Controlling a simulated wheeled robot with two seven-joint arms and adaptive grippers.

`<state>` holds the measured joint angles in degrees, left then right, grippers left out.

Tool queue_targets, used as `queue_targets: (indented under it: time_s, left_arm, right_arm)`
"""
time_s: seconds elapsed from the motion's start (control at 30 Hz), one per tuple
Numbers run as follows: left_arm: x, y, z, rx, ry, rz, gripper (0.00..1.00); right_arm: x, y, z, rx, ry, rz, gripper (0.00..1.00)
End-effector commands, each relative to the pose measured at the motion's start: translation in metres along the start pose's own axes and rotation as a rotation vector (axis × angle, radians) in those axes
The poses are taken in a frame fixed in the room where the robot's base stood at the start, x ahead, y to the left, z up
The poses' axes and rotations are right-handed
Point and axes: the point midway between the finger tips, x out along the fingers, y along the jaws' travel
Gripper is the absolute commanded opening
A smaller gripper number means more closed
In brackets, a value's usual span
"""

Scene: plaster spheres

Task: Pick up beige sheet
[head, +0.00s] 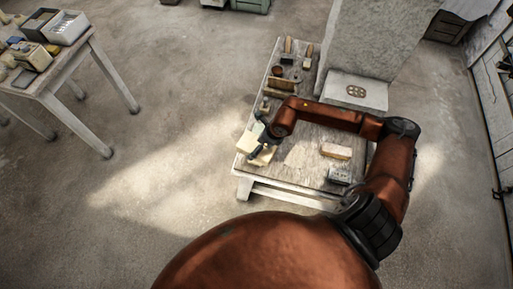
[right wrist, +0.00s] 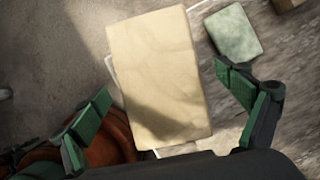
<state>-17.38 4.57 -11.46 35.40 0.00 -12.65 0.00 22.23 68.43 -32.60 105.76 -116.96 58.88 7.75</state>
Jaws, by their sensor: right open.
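The beige sheet (right wrist: 152,70) is a flat pale rectangle in the right wrist view. It lies near the left edge of the low worktable (head: 305,155), and a pale piece of it shows in the head view (head: 247,141) beside my gripper. My right gripper (right wrist: 163,85) is open, its green-padded fingers spread to either side of the sheet. In the head view the right gripper (head: 260,150) hangs over the table's front left corner and partly hides the sheet. I cannot tell whether the fingers touch it. My left gripper is not in view.
A grey-green block (right wrist: 234,33) lies close to the sheet's right. Brushes and small tools stand along the table's left and back. A tan block (head: 336,151) and a grey box (head: 340,176) lie at its right. A large plaster block (head: 375,35) rises behind.

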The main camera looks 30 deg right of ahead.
Motion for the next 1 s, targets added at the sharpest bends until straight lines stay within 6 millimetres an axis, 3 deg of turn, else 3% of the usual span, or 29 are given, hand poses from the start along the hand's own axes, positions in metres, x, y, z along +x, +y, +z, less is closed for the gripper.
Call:
queue_targets:
  time_s: [0.1, 0.3, 1.0]
  left_arm:
    - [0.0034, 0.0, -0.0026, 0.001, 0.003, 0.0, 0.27]
    - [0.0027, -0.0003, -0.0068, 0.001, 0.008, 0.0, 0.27]
    - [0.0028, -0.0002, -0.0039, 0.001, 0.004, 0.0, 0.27]
  right_arm:
    - [0.013, 0.0, -0.0009, 0.002, 0.002, 0.001, 0.93]
    - [0.0124, -0.0002, -0.0004, 0.0, 0.001, 0.0, 0.93]
    - [0.0123, -0.0003, -0.0005, 0.0, 0.0, 0.0, 0.45]
